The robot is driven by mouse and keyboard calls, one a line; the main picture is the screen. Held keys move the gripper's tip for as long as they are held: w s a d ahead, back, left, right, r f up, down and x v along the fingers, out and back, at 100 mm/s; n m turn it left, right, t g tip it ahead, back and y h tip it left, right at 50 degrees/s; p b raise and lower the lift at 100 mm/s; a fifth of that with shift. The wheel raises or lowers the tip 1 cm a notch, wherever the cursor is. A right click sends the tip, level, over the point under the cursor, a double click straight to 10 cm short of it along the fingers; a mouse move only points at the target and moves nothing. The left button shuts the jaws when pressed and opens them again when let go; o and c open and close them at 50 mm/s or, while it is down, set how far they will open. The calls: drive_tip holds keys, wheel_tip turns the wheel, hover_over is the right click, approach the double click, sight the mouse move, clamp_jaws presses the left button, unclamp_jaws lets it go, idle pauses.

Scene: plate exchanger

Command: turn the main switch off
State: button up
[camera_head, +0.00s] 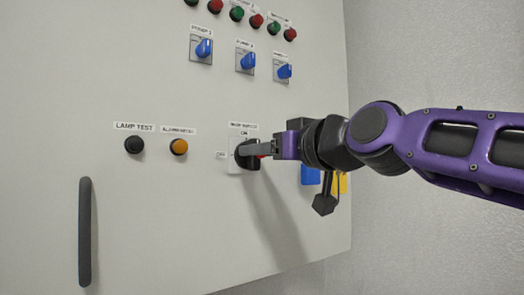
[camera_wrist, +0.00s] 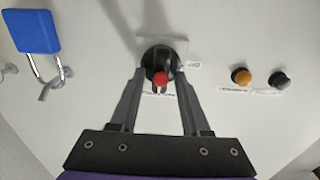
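The main switch is a black rotary knob (camera_head: 243,160) on a white plate on the cabinet door, with an "ON" mark above and an "OFF" mark to its left. In the wrist view the knob (camera_wrist: 152,57) shows a red handle tip (camera_wrist: 161,79) pointing down the picture, toward the switch's label, which is the ON side. My gripper (camera_wrist: 160,76) has its two fingers on either side of the handle, with gaps visible, so it looks open. In the head view my gripper (camera_head: 255,150) reaches the knob from the right and partly hides it.
A blue padlock (camera_wrist: 35,32) hangs near the switch, and a yellow tag (camera_head: 341,183) shows behind my arm. A black button (camera_head: 134,145) and an orange button (camera_head: 179,147) are left of the switch. Blue selector knobs (camera_head: 247,61) sit above. A dark door handle (camera_head: 85,231) stands lower left.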

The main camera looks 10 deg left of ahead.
clamp_jaws()
drive_tip(key=shift+f+n+b, duration=0.1)
drive_tip(key=shift+n+b, duration=0.25)
drive_tip(key=shift+n, duration=0.05)
drive_tip(key=n+b, duration=0.1)
drive_tip(key=n, duration=0.1)
drive_tip(key=shift+n, duration=0.4)
drive_tip(key=n, duration=0.5)
drive_tip(key=shift+s+a+b, duration=0.15)
drive_tip(key=shift+b, duration=0.2)
drive_tip(key=n+p, duration=0.1)
drive_tip(key=n, duration=0.4)
drive_tip(key=shift+n, duration=0.4)
drive_tip(key=shift+s+f+n+p, duration=0.15)
drive_tip(key=shift+n+p, duration=0.45)
drive_tip(key=shift+n, duration=1.2)
